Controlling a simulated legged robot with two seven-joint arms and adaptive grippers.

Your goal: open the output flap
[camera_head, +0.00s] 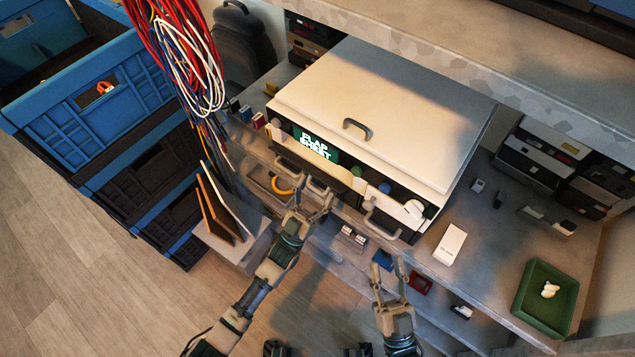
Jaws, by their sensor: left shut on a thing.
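A large pale machine (390,105) stands on the bench with a grey handle (357,128) on its top lid. A lit green sign (316,146) on its front seems to read "FLAP SHEET". Grey handles sit low along its front: one at the left and a right front handle (382,222). My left gripper (314,196) is shut on the left front handle at the machine's lower front edge; its fingers partly hide that handle. I cannot tell which panel is the output flap. My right gripper (389,264) is open and empty, in front of the bench edge and apart from the machine.
Blue crates (90,90) and hanging red, white and blue cables (185,55) are at the left. A white box (450,244) and a green tray (530,308) lie on the bench at the right. Small parts sit along the front edge.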

